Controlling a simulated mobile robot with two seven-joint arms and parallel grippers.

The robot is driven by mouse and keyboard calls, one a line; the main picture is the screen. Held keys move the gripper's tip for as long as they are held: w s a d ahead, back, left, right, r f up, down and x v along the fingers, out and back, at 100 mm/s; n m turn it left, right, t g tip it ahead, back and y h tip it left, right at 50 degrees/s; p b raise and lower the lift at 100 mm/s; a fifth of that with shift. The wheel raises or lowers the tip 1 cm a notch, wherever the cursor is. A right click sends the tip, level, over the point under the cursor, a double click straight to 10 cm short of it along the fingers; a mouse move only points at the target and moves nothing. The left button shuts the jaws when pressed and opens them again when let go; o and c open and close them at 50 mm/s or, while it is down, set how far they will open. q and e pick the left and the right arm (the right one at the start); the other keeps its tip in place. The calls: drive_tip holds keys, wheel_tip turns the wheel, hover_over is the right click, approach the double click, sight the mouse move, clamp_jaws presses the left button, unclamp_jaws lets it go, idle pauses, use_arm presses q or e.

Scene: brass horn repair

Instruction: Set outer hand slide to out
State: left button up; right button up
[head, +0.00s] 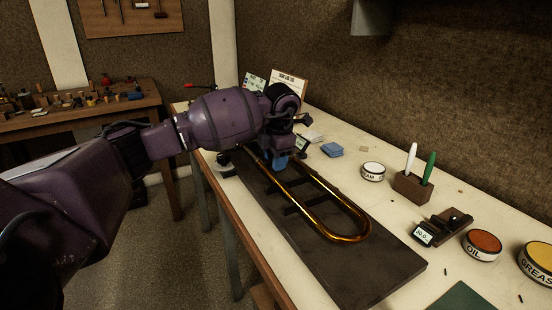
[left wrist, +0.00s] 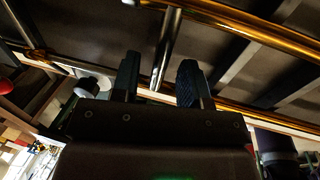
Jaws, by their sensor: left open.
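The outer hand slide (head: 345,236) is a long brass U-shaped tube. It lies along a dark board (head: 385,277) on the bench, with its curved end toward the near right. My left gripper (head: 281,163) is open over the far part of the slide, and my own wrist hides that far end. In the left wrist view my two dark fingers (left wrist: 158,72) stand apart on either side of a silvery crossbar (left wrist: 168,42). Brass tubes (left wrist: 250,25) run across that view. I cannot tell whether either finger touches the bar. My right gripper is not in view.
On the bench right of the board are a blue block (head: 332,149), a white tin (head: 373,171), a pen holder (head: 411,187), a small gauge (head: 424,235), an oil tin (head: 482,246) and a grease tin (head: 538,262). Dark supports (head: 300,209) lie under the slide.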

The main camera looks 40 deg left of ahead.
use_arm(q)
clamp_jaws()
drive_tip(key=d, duration=0.1)
drive_tip(key=s+d+p, duration=0.1)
drive_tip(key=d, duration=0.1)
drive_tip(key=s+d+r+p, duration=0.1)
drive_tip(key=shift+d, duration=0.4)
drive_tip(key=shift+s+d+f+p, duration=0.1)
drive_tip(key=shift+s+d+p, duration=0.2)
drive_tip(key=shift+d, duration=0.3)
drive_tip(key=shift+s+d+f+p, duration=0.1)
drive_tip(key=shift+s+d+p, duration=0.15)
drive_tip(key=shift+d, duration=0.35)
drive_tip(key=shift+d+f, duration=0.15)
drive_tip(key=shift+d, duration=0.05)
drive_tip(key=shift+f, duration=0.2)
drive_tip(key=shift+c, duration=1.8)
unclamp_jaws()
drive_tip(key=o, duration=0.4)
drive_tip(key=shift+d+r, duration=0.1)
drive_tip(key=shift+d, duration=0.05)
drive_tip(key=shift+c, duration=0.2)
